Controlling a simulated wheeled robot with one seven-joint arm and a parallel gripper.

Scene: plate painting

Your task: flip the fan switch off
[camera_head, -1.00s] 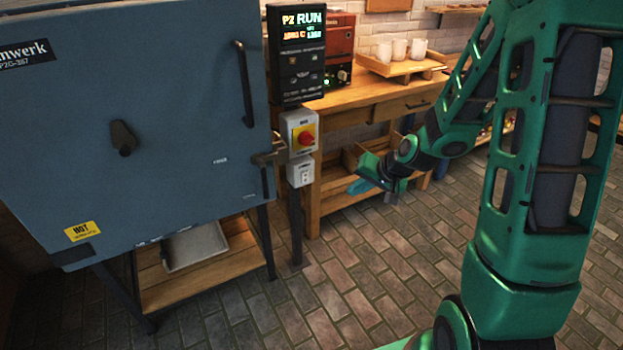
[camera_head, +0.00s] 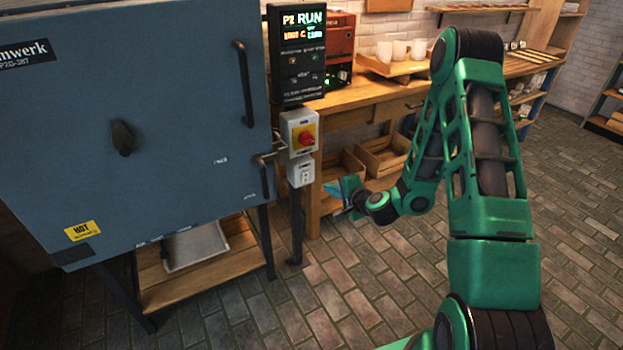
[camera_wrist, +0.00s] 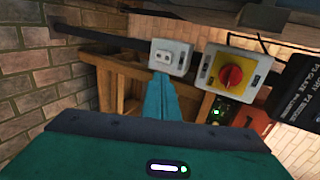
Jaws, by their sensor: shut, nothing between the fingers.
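The fan switch (camera_head: 301,172) is a small pale box on a dark post, below the grey box with the red and yellow rotary switch (camera_head: 306,137). It also shows in the wrist view (camera_wrist: 168,57), with a small white rocker area on its face; its setting is too small to read. My gripper (camera_head: 332,190) is shut and empty, a little right of and below the fan switch in the head view. In the wrist view its teal fingers (camera_wrist: 164,80) point at the switch box and overlap its lower edge. I cannot tell whether they touch it.
The blue kiln (camera_head: 130,120) stands left of the switches, its latch beside them. A control panel (camera_head: 298,55) reading RUN hangs above. A wooden bench (camera_head: 370,95) with cups stands behind. The brick floor in front is clear.

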